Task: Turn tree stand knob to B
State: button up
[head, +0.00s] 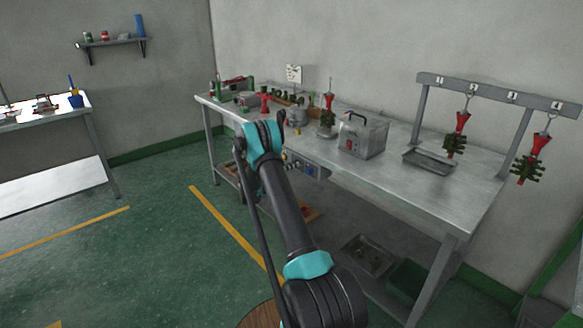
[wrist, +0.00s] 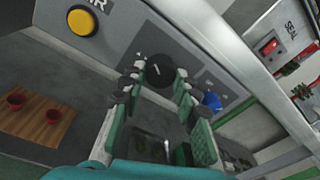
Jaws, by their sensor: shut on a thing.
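A round black knob (wrist: 158,73) with a white pointer line sits on a grey control panel in the wrist view. Its line points to the upper left of the picture. My gripper (wrist: 157,78) has its fingers on either side of the knob and is shut on it. Small marks stand on the panel around the knob, but I cannot read a letter B. In the head view the panel (head: 301,165) is under the bench's front edge, and my arm hides the knob and most of my gripper.
A yellow button (wrist: 82,20) and a blue knob (wrist: 212,101) flank the black knob. The metal bench (head: 415,190) carries a metal box (head: 363,137) and a tray (head: 430,162). Red and green wax trees (head: 456,135) hang from a rack at right. Open floor lies left.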

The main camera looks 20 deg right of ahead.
jog(key=shift+s+m+t+y, duration=0.1)
jog(key=shift+m+t, duration=0.45)
jog(key=shift+m, duration=4)
jog(key=shift+s+m+t+y, duration=0.1)
jog(key=shift+m+t, duration=0.4)
jog(key=shift+m, duration=4.1)
jog(key=shift+m+t+y, duration=0.1)
jog(key=shift+m+t, duration=0.45)
jog(key=shift+m, duration=4)
jog(key=o, duration=1.2)
jog(key=shift+c, duration=0.2)
jog(key=v, duration=1.2)
